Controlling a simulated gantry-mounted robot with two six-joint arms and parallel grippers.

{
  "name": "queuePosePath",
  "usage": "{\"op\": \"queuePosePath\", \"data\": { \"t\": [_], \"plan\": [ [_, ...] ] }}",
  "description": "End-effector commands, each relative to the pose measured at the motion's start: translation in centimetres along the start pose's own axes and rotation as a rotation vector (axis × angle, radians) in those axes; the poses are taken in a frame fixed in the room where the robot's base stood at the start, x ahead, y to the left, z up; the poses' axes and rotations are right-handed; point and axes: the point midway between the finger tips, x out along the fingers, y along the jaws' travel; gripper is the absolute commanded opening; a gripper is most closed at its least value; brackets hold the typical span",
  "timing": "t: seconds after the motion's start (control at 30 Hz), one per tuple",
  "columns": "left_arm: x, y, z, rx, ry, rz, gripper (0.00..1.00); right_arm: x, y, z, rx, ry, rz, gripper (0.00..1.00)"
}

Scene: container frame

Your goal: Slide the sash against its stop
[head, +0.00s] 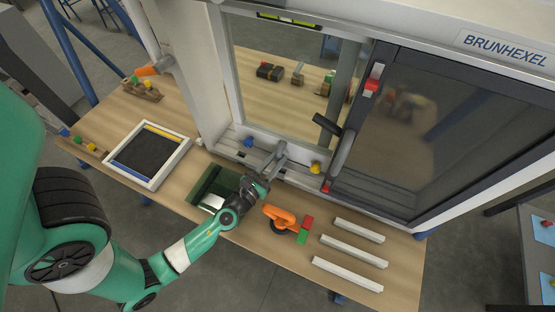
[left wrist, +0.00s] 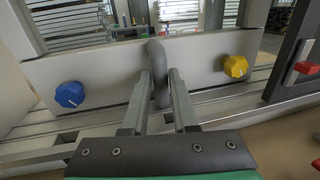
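The pale sash rail (head: 265,148), also in the left wrist view (left wrist: 105,72), runs along the bottom of the window opening. A grey upright handle (left wrist: 159,72) stands on it between a blue knob (left wrist: 69,94) and a yellow knob (left wrist: 236,66). My left gripper (head: 280,152) reaches this handle. In the left wrist view its two fingers (left wrist: 160,92) lie close on either side of the handle and look shut on it. The stop is not clearly identifiable. My right gripper is not in view.
A dark framed door (head: 455,120) with a grey handle (head: 340,150) is to the right. On the bench are a white-framed tray (head: 183,155), a dark green box (head: 193,198), an orange tool (head: 277,214) and several white bars (head: 347,274).

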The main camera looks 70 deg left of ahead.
Motion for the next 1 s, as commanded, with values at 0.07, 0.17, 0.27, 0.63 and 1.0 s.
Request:
{"op": "queuePosePath", "data": {
  "t": [0.07, 0.17, 0.27, 0.63, 1.0],
  "plan": [
    [0.0, 0.0, 0.0, 0.0, 0.0, 0.0, 0.43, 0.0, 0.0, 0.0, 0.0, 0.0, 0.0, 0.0],
    [0.0, 0.0, 0.0, 0.0, 0.0, 0.0, 0.53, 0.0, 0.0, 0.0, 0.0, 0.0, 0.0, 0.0],
    [0.0, 0.0, 0.0, 0.0, 0.001, 0.0, 0.53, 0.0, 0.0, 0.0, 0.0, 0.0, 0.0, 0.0],
    [-2.9, -0.1, -0.3, 0.001, 0.004, -0.004, 0.53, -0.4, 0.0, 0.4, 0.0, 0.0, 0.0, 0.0],
    [-10.5, -0.3, 0.0, -0.001, 0.003, -0.008, 0.53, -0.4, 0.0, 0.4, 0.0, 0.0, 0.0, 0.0]
  ]
}}
